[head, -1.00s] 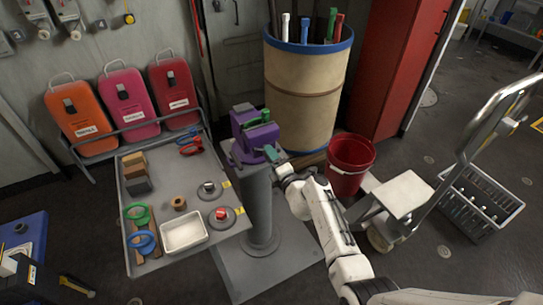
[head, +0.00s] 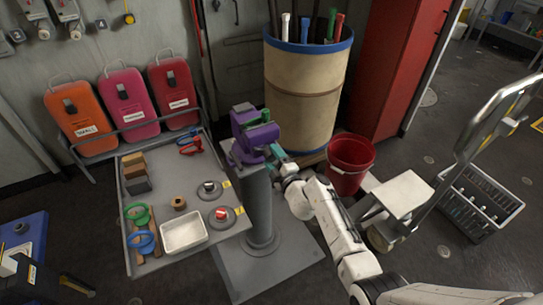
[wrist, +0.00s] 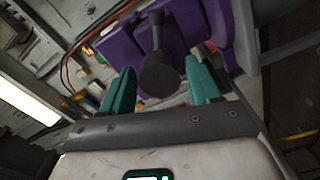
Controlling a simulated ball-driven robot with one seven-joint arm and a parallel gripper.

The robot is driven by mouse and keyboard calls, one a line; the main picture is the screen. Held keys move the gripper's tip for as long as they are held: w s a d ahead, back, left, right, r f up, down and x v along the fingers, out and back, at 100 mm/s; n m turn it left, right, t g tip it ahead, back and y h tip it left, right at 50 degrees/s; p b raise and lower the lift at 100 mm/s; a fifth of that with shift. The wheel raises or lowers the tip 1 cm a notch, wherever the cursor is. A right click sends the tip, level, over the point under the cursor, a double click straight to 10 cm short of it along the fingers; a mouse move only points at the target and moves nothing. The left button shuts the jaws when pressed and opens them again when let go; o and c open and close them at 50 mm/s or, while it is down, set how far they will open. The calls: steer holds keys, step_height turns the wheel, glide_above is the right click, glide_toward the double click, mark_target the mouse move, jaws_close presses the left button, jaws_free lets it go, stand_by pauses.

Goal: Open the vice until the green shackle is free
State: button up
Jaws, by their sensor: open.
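The purple vice (head: 252,136) stands on a grey pedestal at the middle of the head view. The green shackle (head: 266,115) shows as a small green piece at the top of the vice; how firmly the jaws hold it I cannot tell. My gripper (head: 277,153) is at the vice's right front side, its teal fingers open. In the wrist view the vice (wrist: 190,30) fills the top. A dark handle with a round end (wrist: 160,75) lies between my open fingers (wrist: 161,88), with room visible on both sides. The shackle is not discernible there.
A bench (head: 198,245) to the left holds a white tray (head: 184,233), rings and blocks. A red bucket (head: 350,165) stands right of the vice. A tall drum (head: 302,95) stands behind. A trolley with a grey crate (head: 480,205) is at the right.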

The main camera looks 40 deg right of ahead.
steer(key=shift+d+m, duration=0.1)
steer(key=shift+m, duration=0.6)
steer(key=shift+m, duration=0.5)
steer(key=shift+m, duration=2.1)
